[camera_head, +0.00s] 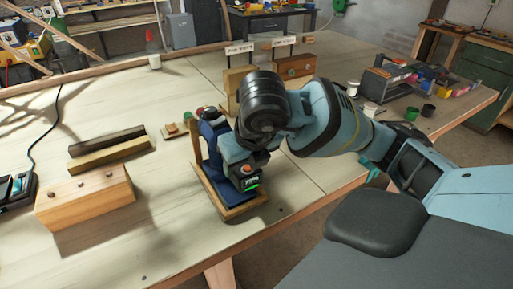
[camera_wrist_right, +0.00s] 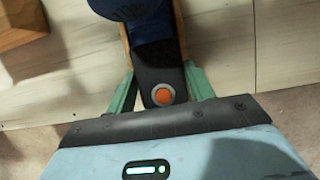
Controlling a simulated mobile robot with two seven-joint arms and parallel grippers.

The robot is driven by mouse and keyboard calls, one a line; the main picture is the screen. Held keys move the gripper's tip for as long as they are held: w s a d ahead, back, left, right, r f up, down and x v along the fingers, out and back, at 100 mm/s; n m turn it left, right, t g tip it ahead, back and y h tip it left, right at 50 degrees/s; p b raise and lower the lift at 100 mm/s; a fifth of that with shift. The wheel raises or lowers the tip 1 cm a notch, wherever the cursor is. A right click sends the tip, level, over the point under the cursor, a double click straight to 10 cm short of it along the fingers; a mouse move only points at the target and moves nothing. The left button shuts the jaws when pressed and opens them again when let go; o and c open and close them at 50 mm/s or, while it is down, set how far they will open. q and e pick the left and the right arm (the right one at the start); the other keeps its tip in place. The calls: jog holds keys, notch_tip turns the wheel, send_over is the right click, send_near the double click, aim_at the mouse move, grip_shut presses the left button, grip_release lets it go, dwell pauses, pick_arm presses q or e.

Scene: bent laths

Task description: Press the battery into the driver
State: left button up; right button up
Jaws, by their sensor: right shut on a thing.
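The blue driver (camera_head: 213,128) stands on a light wooden cradle (camera_head: 200,180) near the table's front edge. Its blue end also shows at the top of the right wrist view (camera_wrist_right: 118,7). My right gripper (camera_head: 247,163) is at the driver's right side. Its teal fingers (camera_wrist_right: 161,85) close on both sides of a dark battery with a round orange button (camera_wrist_right: 161,95). The battery (camera_head: 246,181) shows low in the cradle area in the head view. It adjoins the driver; I cannot tell whether it is fully seated. My left gripper is out of view.
A wooden block with holes (camera_head: 85,197) and two laths (camera_head: 108,150) lie to the left. A black charger (camera_head: 14,190) is at the left edge. Wooden blocks (camera_head: 295,66) stand behind my arm. A grey tool tray (camera_head: 388,82) is farther right.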

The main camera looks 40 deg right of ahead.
jog(key=shift+w+a+r, duration=0.1)
jog(key=shift+a+r, duration=0.2)
jog(key=shift+r, duration=0.2)
jog(key=shift+w+a+p, duration=0.1)
jog(key=shift+a+p, duration=0.1)
jog(key=shift+p, duration=0.15)
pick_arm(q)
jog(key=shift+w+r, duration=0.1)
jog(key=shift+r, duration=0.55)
pick_arm(e)
jog(key=shift+f, duration=0.1)
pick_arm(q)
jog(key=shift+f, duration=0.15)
pick_arm(e)
jog(key=shift+f, duration=0.15)
jog(key=shift+b+x, duration=0.6)
jog(key=shift+x, duration=0.2)
jog(key=shift+w+d+f+b, duration=0.2)
jog(key=shift+w+f+b, duration=0.55)
jog(key=shift+w+f, duration=0.2)
jog(key=shift+w+d+f+b, duration=0.1)
jog(key=shift+w+f+b, duration=0.15)
jog(key=shift+f+b, duration=0.15)
jog(key=shift+f, duration=0.25)
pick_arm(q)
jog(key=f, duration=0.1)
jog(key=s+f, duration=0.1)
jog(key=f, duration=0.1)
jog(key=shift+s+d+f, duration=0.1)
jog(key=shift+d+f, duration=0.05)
